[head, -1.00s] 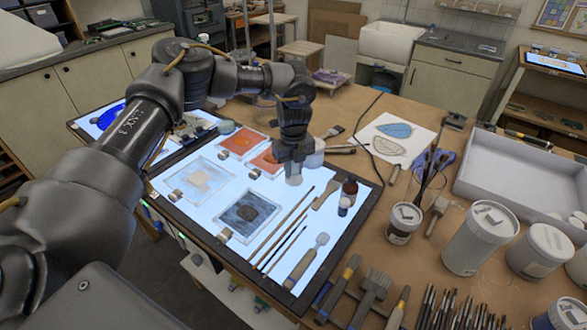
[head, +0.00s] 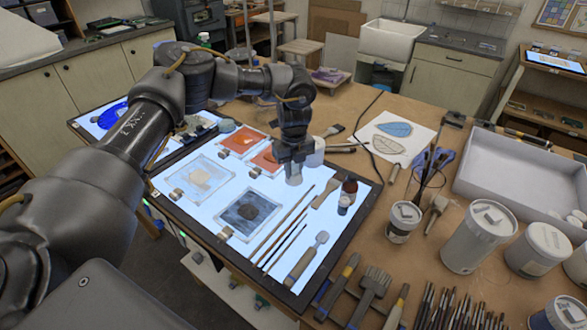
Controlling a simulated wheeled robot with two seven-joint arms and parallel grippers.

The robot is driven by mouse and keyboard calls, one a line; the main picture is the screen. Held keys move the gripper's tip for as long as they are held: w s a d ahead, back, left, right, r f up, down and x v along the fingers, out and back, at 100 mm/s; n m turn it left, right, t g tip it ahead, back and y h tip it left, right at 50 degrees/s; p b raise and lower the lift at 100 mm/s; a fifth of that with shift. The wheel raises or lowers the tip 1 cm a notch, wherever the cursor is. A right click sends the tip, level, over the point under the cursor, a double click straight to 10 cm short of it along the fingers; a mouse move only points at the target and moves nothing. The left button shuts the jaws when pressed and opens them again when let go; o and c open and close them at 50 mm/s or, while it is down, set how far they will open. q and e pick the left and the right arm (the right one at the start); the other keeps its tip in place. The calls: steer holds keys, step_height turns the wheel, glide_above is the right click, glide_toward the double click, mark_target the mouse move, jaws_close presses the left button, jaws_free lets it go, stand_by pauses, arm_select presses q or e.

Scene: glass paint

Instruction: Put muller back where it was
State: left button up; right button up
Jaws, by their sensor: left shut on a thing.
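My left gripper (head: 293,165) points down over the far right part of the lit panel (head: 190,222). It is shut on the muller (head: 294,177), a pale glass piece of which only the lower part shows below the fingers. The muller stands at or just above the panel, right of the orange glass sample; I cannot tell whether it touches. The fingers and wrist hide its upper part. My right gripper is not in view.
Framed glass samples (head: 249,211), thin brushes (head: 283,230) and a brown bottle (head: 348,190) lie or stand on the panel nearby. Lidded jars (head: 478,237) and a white tray (head: 515,180) fill the right side.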

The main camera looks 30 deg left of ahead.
arm_select(q)
steer(key=shift+f, duration=0.3)
stand_by(0.5)
steer(key=o, duration=1)
steer(key=shift+c, duration=0.2)
steer(key=shift+r, duration=0.3)
step_height(320, 180, up, 9)
steer(key=b, duration=0.2)
steer(key=shift+b, duration=0.35)
steer(key=shift+r, duration=0.65)
